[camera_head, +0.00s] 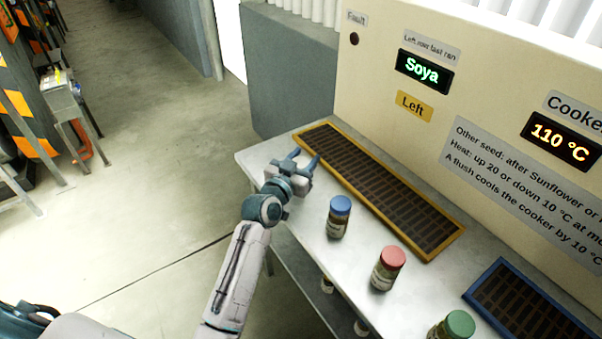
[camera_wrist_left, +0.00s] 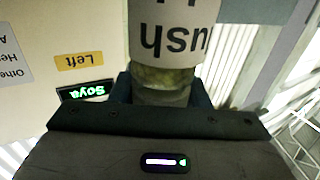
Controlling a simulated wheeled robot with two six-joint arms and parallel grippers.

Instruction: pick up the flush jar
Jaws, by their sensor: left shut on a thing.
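The flush jar (camera_wrist_left: 176,38) fills the top middle of the left wrist view. Its white label reads "ush" upside down, and pale green contents show through the glass. My left gripper (camera_wrist_left: 162,95) is shut on the jar's narrower end, with a dark finger on each side. In the head view my left gripper (camera_head: 304,158) is over the far left end of the metal table, beside the yellow-framed tray. I cannot make out the jar clearly there. My right gripper is not in view.
A blue-lidded jar (camera_head: 338,217), a red-lidded jar (camera_head: 387,269) and a green-lidded jar (camera_head: 455,326) stand along the table's front (camera_head: 305,208). Behind them lie a yellow-framed tray (camera_head: 452,246) and a blue-framed tray (camera_head: 497,265). A panel wall (camera_head: 385,125) rises behind.

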